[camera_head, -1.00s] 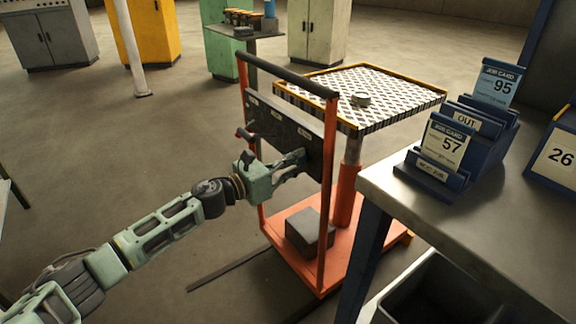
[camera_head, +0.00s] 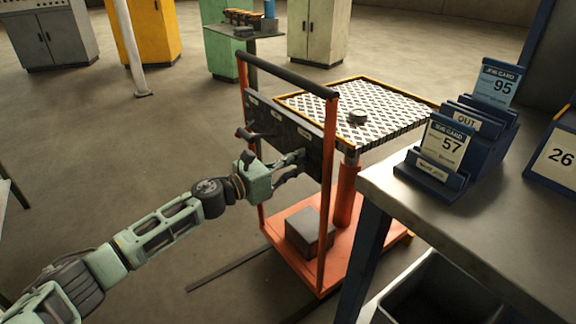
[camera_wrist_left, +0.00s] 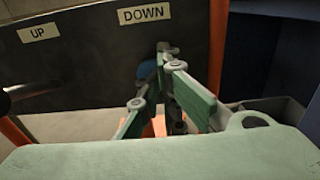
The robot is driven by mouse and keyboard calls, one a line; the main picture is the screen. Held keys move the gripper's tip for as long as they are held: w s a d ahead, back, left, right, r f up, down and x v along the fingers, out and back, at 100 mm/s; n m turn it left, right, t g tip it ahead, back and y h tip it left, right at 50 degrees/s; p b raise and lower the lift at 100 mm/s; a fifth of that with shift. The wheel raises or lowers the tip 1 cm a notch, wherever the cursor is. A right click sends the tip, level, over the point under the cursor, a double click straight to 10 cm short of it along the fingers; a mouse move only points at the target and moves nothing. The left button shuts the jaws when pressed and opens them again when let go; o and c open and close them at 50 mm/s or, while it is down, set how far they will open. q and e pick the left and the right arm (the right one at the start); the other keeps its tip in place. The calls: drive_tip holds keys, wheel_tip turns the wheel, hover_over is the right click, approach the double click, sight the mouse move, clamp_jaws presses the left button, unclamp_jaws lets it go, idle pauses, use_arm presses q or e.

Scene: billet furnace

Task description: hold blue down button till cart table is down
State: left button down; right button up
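The cart (camera_head: 322,240) is orange, with a patterned table top (camera_head: 375,112) on a post. Its dark control panel (camera_head: 287,130) faces left in the head view. My left gripper (camera_head: 300,158) is at the panel's lower right part. In the left wrist view its fingers (camera_wrist_left: 167,58) meet at the tips, shut, just below the DOWN label (camera_wrist_left: 144,14). A blue button (camera_wrist_left: 147,69) shows partly behind the fingers. The exact contact is hidden. The UP label (camera_wrist_left: 38,32) is to the left. My right gripper is out of view.
A dark block (camera_head: 309,232) sits on the cart's base. A workbench (camera_head: 480,225) with blue job card holders (camera_head: 440,160) stands close on the right. Floor left of the cart is clear.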

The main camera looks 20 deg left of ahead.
use_arm(q)
drive_tip(key=shift+s+d+r, duration=0.1)
drive_tip(key=shift+d, duration=0.5)
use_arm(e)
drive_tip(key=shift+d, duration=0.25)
use_arm(q)
drive_tip(key=shift+d, duration=0.3)
drive_tip(key=shift+a, duration=0.4)
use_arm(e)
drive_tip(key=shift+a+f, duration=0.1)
use_arm(q)
drive_tip(key=shift+a, duration=0.1)
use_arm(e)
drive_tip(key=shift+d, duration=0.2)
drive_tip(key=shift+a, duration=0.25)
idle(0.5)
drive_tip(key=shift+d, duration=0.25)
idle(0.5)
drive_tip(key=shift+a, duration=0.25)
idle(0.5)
